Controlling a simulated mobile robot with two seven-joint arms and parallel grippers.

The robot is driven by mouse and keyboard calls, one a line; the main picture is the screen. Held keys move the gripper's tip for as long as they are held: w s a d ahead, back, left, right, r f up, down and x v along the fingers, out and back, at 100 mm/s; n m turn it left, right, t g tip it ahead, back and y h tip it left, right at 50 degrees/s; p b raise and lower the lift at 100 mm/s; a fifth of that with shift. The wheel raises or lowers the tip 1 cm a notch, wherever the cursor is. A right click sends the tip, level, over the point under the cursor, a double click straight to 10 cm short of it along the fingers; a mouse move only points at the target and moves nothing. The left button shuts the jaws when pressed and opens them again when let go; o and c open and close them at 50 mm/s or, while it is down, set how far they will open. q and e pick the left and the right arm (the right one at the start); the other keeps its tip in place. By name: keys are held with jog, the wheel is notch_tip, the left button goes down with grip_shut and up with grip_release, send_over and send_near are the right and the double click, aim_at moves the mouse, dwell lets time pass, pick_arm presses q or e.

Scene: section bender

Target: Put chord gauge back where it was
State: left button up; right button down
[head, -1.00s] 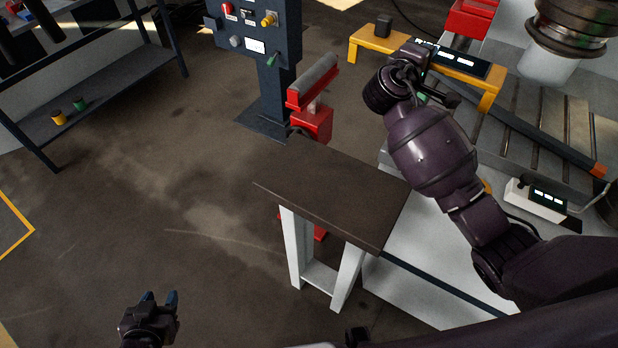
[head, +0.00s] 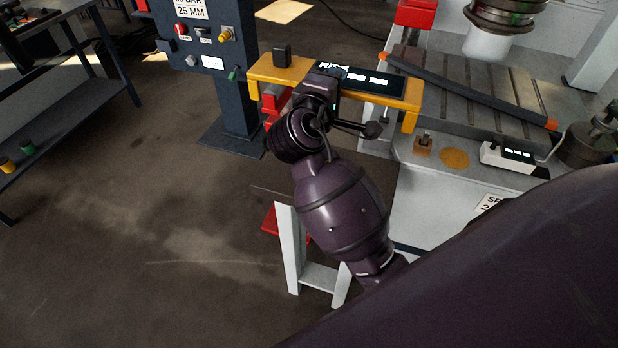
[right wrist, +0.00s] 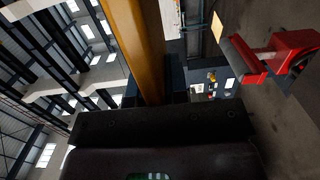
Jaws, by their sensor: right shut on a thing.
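The chord gauge (head: 412,93) is a yellow bridge-shaped bar with a lit dark display, a black knob on top and short legs at its ends. My right gripper (head: 322,82) is shut on it near its middle and holds it up in the air, left of the machine bed. In the right wrist view the yellow bar (right wrist: 143,45) runs up from between the dark fingers. My right arm hides most of the small stand's dark top; its white leg (head: 287,245) shows below. My left gripper is out of the head view.
The machine bed (head: 475,105) carries a dark bar with orange ends. A small white readout box (head: 507,157) sits at its front. A control post (head: 228,95) stands at the back left, and a dark shelf (head: 60,120) at far left. A red roller support (right wrist: 285,55) shows in the right wrist view.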

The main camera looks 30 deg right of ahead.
jog(key=shift+s+a, duration=0.35)
notch_tip(320, 180, down, 16)
jog(key=b, duration=0.2)
jog(key=shift+b, duration=0.4)
notch_tip(320, 180, down, 4)
jog(key=shift+b, duration=0.4)
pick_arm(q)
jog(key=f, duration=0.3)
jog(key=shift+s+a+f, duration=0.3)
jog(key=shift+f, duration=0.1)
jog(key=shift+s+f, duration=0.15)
pick_arm(e)
jog(key=shift+f, duration=0.1)
jog(key=c, duration=1.1)
grip_release()
